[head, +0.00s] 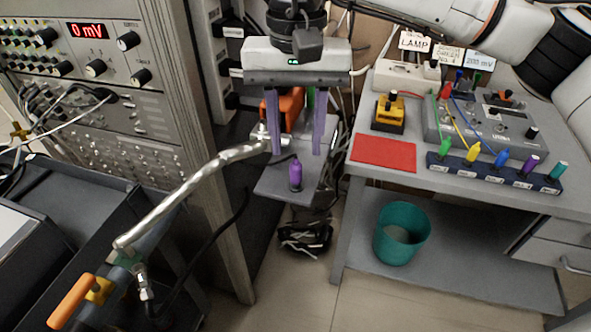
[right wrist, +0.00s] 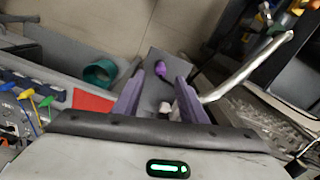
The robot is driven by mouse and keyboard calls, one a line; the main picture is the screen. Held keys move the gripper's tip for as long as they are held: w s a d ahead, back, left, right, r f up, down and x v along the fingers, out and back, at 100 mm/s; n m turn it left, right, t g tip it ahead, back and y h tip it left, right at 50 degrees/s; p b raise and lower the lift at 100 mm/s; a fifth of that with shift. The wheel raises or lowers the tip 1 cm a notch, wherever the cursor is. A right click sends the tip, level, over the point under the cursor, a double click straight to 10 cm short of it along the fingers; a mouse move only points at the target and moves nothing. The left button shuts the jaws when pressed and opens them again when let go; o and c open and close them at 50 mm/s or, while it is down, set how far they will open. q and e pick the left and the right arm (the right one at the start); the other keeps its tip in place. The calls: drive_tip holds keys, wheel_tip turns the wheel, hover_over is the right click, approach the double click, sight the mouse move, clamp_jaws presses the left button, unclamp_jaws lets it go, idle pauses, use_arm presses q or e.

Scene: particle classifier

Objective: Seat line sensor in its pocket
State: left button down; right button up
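My right gripper (head: 297,153) points down with its two purple fingers apart and nothing between them. It also shows in the right wrist view (right wrist: 161,78). A small purple upright piece (head: 296,174) stands on a grey plate (head: 270,188) just beyond the fingertips, apart from them. It shows near the fingertips in the right wrist view (right wrist: 160,68). I cannot tell for sure whether it is the line sensor, and no pocket is clearly visible. An orange part (head: 291,106) is partly hidden behind the fingers. My left gripper is not in view.
A silver pipe (head: 190,185) rises close left of the plate. A dark rack with coloured plugs (head: 494,174), a red mat (head: 384,153) and a yellow-black device (head: 390,113) are on the right bench. A teal bin (head: 402,233) stands below. Instrument racks (head: 100,85) fill the left.

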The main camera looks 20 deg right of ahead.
sight(296, 164)
wheel_tip(296, 164, down, 6)
drive_tip(key=shift+r+p, duration=0.1)
drive_tip(key=shift+p, duration=0.2)
drive_tip(key=shift+c, duration=0.2)
clamp_jaws()
